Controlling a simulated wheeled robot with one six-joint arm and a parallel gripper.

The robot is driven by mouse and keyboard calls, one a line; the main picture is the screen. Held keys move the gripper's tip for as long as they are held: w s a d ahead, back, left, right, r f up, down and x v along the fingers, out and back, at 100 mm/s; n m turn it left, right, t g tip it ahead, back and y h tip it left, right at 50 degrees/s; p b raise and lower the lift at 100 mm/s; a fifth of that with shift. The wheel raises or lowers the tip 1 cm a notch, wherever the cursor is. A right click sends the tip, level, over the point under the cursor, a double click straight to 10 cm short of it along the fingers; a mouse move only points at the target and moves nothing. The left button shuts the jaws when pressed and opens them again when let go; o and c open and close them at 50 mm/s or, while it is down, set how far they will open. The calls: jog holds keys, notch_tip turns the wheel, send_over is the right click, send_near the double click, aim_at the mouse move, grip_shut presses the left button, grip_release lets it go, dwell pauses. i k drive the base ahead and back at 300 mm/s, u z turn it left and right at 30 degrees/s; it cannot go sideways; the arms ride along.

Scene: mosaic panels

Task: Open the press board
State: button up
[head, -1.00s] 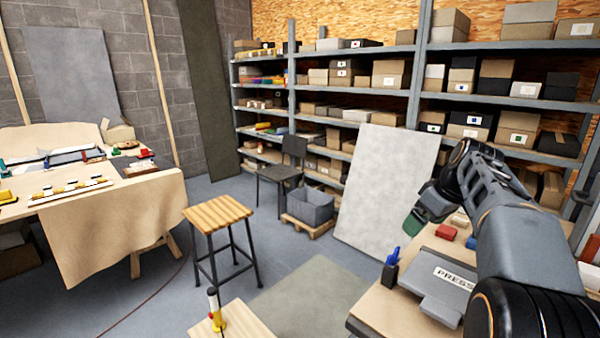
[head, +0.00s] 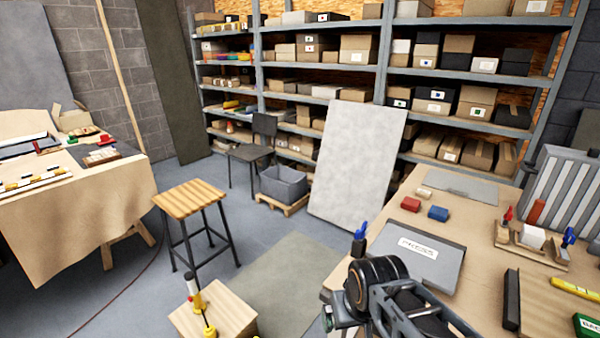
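The press board (head: 450,262) is a flat grey board with a white PRESS label, lying on the wooden bench at the right in the head view. It looks closed, with its lid flat. My dark arm crosses in front of its near left side and hides part of it. The end of my arm, with my gripper (head: 338,316), is low in the view near the bench's left end. The fingers do not show clearly, so I cannot tell what is between them.
A dark holder with a blue-topped tool (head: 360,238) stands at the board's left corner. A wooden stool (head: 190,200) stands on the floor at left.

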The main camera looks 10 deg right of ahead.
aim_at(436, 264)
jog(key=z, duration=0.55)
jog(key=k, duration=1)
jog(key=u, duration=1.4)
jog(key=i, duration=0.45)
